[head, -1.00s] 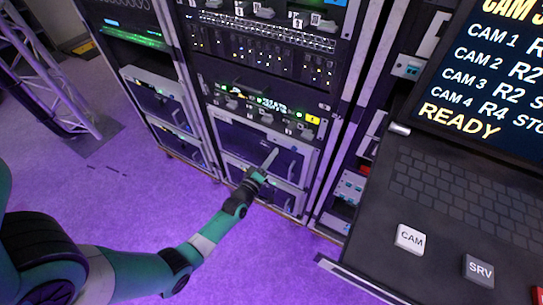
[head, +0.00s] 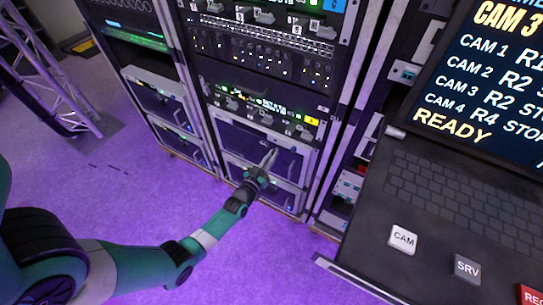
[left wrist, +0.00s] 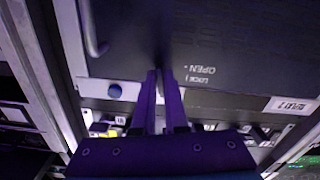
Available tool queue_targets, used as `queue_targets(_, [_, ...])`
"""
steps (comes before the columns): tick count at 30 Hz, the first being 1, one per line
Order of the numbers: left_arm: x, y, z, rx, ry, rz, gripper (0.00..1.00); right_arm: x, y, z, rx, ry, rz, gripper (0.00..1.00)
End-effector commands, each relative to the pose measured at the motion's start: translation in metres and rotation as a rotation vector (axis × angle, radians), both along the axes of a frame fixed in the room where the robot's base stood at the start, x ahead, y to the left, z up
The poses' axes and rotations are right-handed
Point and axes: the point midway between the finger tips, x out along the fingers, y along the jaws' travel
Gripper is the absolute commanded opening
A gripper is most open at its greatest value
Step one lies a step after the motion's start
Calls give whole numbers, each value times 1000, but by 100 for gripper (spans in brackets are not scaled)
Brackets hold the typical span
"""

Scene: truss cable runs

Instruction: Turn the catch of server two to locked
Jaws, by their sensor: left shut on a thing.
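My left gripper (head: 269,159) is at the front of the rack's lower units; it also shows in the left wrist view (left wrist: 159,75). Its fingers are close together and shut on the catch, which is mostly hidden between the fingertips. The server two front (left wrist: 225,45) is a dark panel, upside down in the left wrist view. The OPEN and LOCK marks (left wrist: 198,73) are printed beside the fingertips. A label (left wrist: 291,105) near the panel's edge seems to read SERVER 2. The catch's exact angle cannot be told. My right gripper is not in view.
A console keyboard (head: 460,190) with CAM and SRV keys stands at the right. The purple floor (head: 130,205) before the rack is clear.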

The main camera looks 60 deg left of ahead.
Motion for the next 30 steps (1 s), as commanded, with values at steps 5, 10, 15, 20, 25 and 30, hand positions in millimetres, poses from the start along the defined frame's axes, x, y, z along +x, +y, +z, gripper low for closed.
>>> queue_targets(5, [0,0,0,89,65,0,0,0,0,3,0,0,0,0])
queue_targets(10, [0,0,0,146,104,0,0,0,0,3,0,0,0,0])
queue_targets(15, [0,0,0,173,122,0,0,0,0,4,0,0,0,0])
queue_targets(20, [0,0,0,181,128,0,0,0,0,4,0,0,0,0])
queue_targets(25, [0,0,0,181,129,0,0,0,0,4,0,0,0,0])
queue_targets(30, [0,0,0,180,128,0,21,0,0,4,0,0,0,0])
